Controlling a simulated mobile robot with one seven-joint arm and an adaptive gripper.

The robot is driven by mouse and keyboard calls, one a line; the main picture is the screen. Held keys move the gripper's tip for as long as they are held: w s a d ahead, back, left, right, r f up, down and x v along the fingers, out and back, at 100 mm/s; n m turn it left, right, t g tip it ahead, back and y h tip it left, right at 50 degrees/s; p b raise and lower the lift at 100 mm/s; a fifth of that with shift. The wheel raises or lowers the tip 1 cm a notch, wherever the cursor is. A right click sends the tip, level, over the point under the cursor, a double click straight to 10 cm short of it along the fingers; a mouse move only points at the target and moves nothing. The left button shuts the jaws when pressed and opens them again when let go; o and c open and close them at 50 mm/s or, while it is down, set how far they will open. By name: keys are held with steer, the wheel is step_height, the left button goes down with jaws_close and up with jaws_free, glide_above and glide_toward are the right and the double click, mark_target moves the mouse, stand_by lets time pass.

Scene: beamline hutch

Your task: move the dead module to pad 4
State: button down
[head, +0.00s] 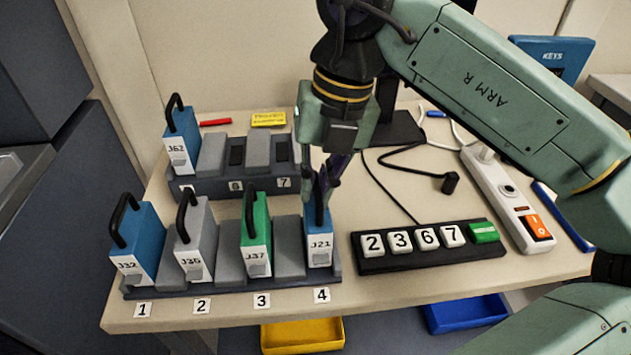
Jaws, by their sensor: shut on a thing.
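A blue module labelled J21 (319,243) stands upright at pad 4 of the front rack (230,286), above the number tag 4 (322,295). My gripper (325,190) reaches down from above and is shut on the top of J21, where its handle is mostly hidden by the fingers. The front rack also holds blue J32 (138,245) at 1, grey J36 (196,242) at 2 and green J37 (257,240) at 3. Blue J62 (181,143) stands at the left end of the back rack (210,188). No visible mark shows which module is dead.
Grey blocks stand between the modules; back positions 6 and 7 hold no module. Right of J21 lies a black key bar (430,247) showing 2, 3, 6, 7 and a green key. A power strip (508,195), cables and a yellow note (268,119) are on the table. Trays sit below.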

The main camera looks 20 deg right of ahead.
steer(key=shift+f+b, duration=0.55)
stand_by(0.9)
steer(key=c, duration=1.7)
jaws_free()
steer(key=shift+o, duration=0.2)
step_height(320, 180, up, 12)
steer(key=d, duration=0.2)
steer(key=shift+s, duration=0.3)
steer(key=shift+s+d+f, duration=0.1)
steer(key=shift+f, duration=0.05)
